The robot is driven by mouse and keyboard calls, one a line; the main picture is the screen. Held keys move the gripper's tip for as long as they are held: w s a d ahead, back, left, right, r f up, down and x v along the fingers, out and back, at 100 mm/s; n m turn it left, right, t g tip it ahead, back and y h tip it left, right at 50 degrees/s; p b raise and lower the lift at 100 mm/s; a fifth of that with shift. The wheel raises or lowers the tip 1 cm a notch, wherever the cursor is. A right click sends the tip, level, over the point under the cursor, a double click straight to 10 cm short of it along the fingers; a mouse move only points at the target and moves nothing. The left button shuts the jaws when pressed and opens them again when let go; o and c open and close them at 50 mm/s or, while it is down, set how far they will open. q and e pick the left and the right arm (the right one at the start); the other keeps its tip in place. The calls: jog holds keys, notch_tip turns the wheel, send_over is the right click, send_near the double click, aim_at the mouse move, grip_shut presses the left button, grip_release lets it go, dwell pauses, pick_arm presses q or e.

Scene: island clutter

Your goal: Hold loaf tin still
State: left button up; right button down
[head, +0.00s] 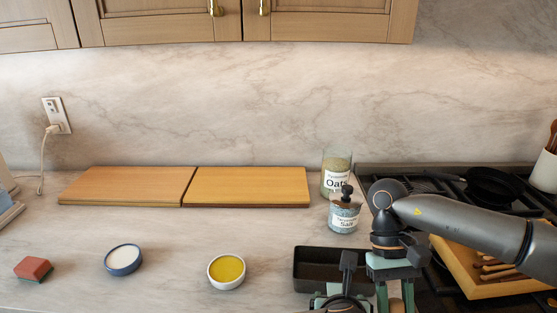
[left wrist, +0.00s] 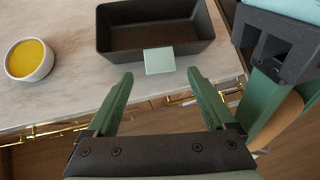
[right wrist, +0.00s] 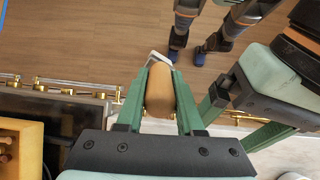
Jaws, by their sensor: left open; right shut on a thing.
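The loaf tin (head: 318,268) is a dark, empty rectangular tin on the counter near its front edge, partly hidden by my arms. In the left wrist view the tin (left wrist: 118,42) lies just beyond my left gripper (left wrist: 160,75), with a pale green tab (left wrist: 159,61) on its near wall. My left gripper is open, its fingers on either side of the tab and seemingly apart from it. My right gripper (right wrist: 166,72) is shut on a tan rounded handle (right wrist: 160,92) with a whitish end, held to the right of the tin over the floor in front of the counter.
A bowl of yellow stuff (head: 226,271), a bowl of white stuff (head: 123,259) and a red-topped sponge (head: 33,269) stand left. Two boards (head: 130,186) lie behind. Oats (head: 336,172) and salt (head: 344,212) jars stand behind the tin. The hob with a pan (head: 492,187) is right.

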pick_arm(q)
jog(key=shift+x, duration=2.55)
jog(key=shift+c, duration=0.4)
jog(key=c, duration=1.2)
pick_arm(e)
jog(key=w+a+r+t, duration=0.3)
jog(key=w+t, duration=0.1)
jog(key=w, duration=0.5)
jog(key=w+a+r+t+y, duration=0.1)
jog(key=w+a+r+t, duration=0.2)
jog(key=w, duration=0.6)
jog(key=shift+r+t, duration=0.2)
jog(key=shift+t, duration=0.2)
